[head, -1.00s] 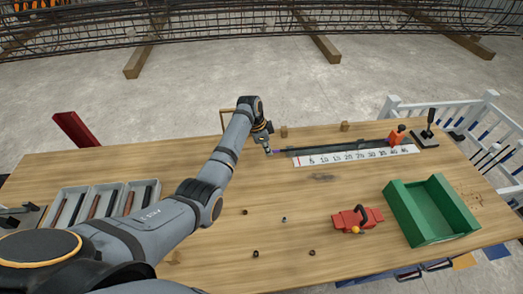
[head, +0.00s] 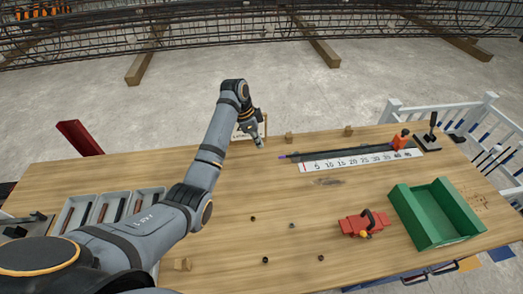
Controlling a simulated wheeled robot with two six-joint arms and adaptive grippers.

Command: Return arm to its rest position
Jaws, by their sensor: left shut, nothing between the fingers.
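My left arm reaches in from the left over the wooden table (head: 330,205). My left gripper (head: 258,142) is shut and empty, pointing down near the table's far edge. It is to the left of a dark bar (head: 340,149) with a purple left end, which lies along a white numbered scale (head: 358,159). The gripper and bar are apart. My right gripper is not in view.
A green open box (head: 437,212) and a red clamp-like tool (head: 364,223) are on the right. An orange block (head: 401,139) sits at the scale's right end. Grey trays (head: 110,208) with rods are at left. Several small nuts lie in the middle front.

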